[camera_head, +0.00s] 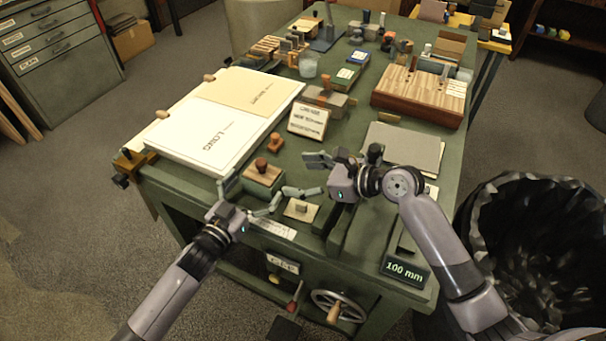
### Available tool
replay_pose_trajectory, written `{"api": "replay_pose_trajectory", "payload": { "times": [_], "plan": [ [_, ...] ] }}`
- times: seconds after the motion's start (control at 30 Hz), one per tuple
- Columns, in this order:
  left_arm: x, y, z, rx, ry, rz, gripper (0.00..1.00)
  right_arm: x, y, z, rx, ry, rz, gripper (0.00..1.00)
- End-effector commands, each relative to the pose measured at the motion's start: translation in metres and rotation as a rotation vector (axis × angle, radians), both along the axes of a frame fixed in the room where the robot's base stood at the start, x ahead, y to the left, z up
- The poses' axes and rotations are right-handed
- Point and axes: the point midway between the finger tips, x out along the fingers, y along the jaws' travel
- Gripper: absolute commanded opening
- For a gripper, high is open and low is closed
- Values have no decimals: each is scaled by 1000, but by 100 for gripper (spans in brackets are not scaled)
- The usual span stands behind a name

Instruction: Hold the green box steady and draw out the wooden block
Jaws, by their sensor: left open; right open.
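A small box (264,187) with dark greenish sides stands near the front of the green table. A wooden block (261,172) with a dark round knob shows at its top; how deep it sits is hidden. My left gripper (249,191) is open at the box's front left, one finger by its left side and one by its front right. Contact cannot be told. My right gripper (297,175) is open and empty right of the box, its fingers pointing left toward it.
A small pad with a knob (300,210) lies just below my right gripper. A white board (215,137) fills the table's left, and a small brown stamp (276,142) stands behind the box.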

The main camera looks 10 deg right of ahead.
Motion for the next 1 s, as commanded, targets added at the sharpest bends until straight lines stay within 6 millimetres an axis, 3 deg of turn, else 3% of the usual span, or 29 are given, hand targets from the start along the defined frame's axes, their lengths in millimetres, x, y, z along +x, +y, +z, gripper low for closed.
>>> {"api": "replay_pose_trajectory", "payload": {
  "times": [0.27, 0.7, 1.0],
  "plan": [
    [-12, 10, -1, 1, 2, 0, 98, 0, 0, 0, 0, 0, 0, 72],
    [-82, 62, -1, 1, 3, 0, 98, 0, 0, 0, 0, 0, 0, 72],
    [-96, 73, 0, 1, 1, 0, 98, 0, 0, 0, 0, 0, 0, 72]
  ]
}}
